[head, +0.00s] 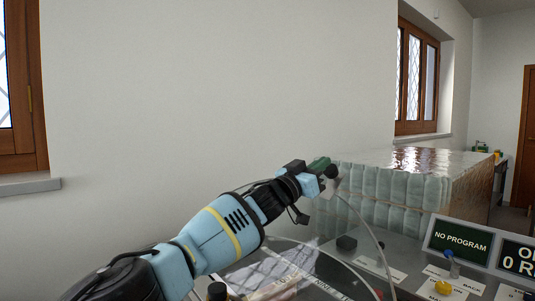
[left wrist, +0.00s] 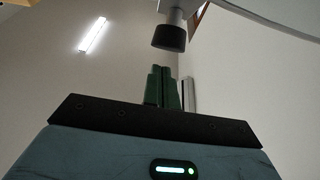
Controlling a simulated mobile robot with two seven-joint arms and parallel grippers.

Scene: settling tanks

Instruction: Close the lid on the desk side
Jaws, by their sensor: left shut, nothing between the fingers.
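A lid (head: 369,223) stands raised, seen nearly edge-on as a thin pale curved rim. A black knob (head: 331,171) sits at its upper end. My left gripper (head: 320,164), with green fingers, is shut and empty right beside this knob; I cannot tell whether they touch. In the left wrist view the shut green fingers (left wrist: 162,88) point up toward the black knob (left wrist: 169,38) on its grey mount, with a visible gap in the picture. My right gripper is out of view.
A flat round glassy cover (head: 285,268) with reflections lies under my left arm. The grey machine top carries a black knob (head: 347,243), a yellow button (head: 443,287) and a "NO PROGRAM" display (head: 460,240). A block of wrapped pale packs (head: 400,195) stands behind. A wall closes the left.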

